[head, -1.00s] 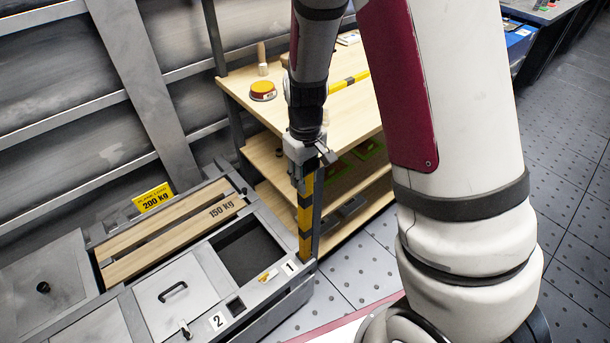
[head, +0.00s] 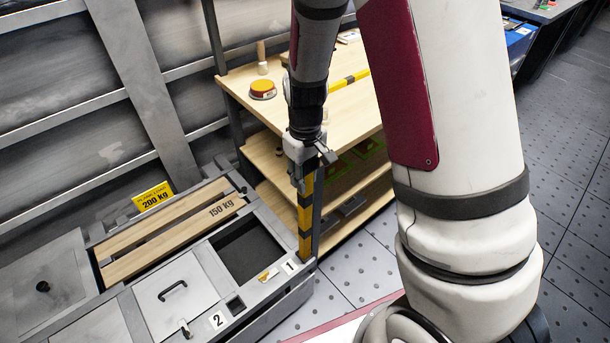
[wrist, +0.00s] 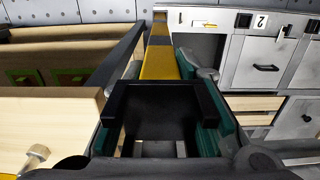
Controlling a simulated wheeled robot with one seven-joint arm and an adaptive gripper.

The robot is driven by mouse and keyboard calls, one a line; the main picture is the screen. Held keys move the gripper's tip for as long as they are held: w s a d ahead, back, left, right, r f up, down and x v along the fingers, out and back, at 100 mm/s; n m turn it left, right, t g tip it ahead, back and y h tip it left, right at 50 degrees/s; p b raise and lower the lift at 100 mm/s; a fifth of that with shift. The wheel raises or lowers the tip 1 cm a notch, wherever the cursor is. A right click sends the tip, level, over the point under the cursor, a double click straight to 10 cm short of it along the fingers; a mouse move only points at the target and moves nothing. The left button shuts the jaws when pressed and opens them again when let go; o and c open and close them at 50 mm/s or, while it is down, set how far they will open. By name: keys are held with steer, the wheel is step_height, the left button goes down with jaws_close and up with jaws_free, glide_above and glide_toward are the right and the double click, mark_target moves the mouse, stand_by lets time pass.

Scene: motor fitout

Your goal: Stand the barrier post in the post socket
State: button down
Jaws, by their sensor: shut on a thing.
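The barrier post (head: 305,218), striped yellow and black, hangs about upright below my gripper (head: 303,180), which is shut on its upper part. In the wrist view the post (wrist: 160,62) runs away from between the finger pads. Its lower end is at the corner of the grey deck unit, beside the label "1" (head: 290,267). I cannot tell whether it is in a socket, above one or just beside the unit. A small square dark socket (head: 236,305) shows next to the label "2"; it also shows in the wrist view (wrist: 243,20).
A wooden bench (head: 245,82) with shelves stands behind the post, with another striped bar (head: 348,80) and an orange-topped round item (head: 263,88) on it. The deck unit holds an open dark bin (head: 248,252) and a handled lid (head: 180,290). Floor (head: 365,265) is clear at right.

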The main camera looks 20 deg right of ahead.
steer(key=c, duration=1.2)
jaws_free()
step_height(320, 180, up, 12)
steer(key=shift+r, duration=0.1)
